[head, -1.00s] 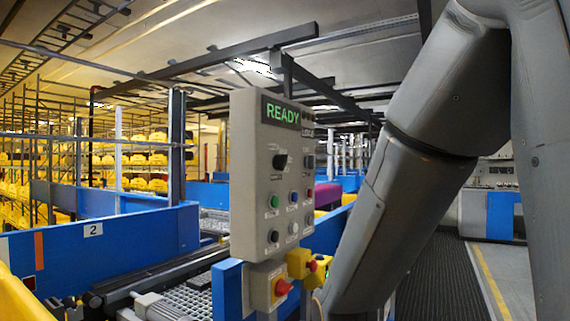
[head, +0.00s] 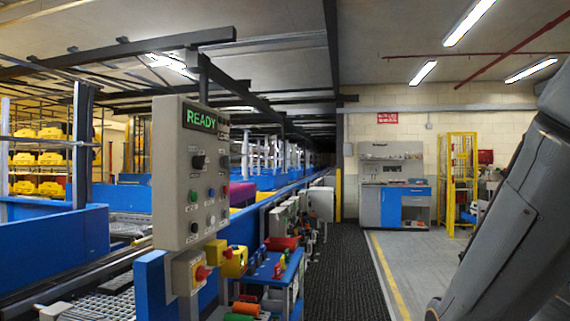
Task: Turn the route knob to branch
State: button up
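A grey control panel (head: 170,190) stands left of centre in the head view. Its lit display (head: 200,118) reads READY in green. Below it are a large black knob (head: 199,161) and another dark knob (head: 224,161) to its right. Their labels are too small to read, so I cannot tell which is the route knob or where it points. Green, blue and red buttons sit lower, with a black knob (head: 193,229) at the lower left. My arm shows at the right edge, well apart from the panel; my gripper is out of view.
A red emergency stop (head: 202,273) and a yellow box (head: 233,262) sit below the panel. A blue cart (head: 275,268) with tools stands beside it. Conveyor (head: 110,300) lies at left. A dark floor mat (head: 345,265) lies clear, with a workbench (head: 392,207) at the back.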

aim_at(198, 162)
jog(key=u, duration=0.05)
jog(key=k, duration=0.3)
jog(key=z, duration=1.1)
jog(key=i, duration=1.1)
jog(key=u, duration=1.1)
jog(key=i, duration=0.95)
jog(key=u, duration=1.05)
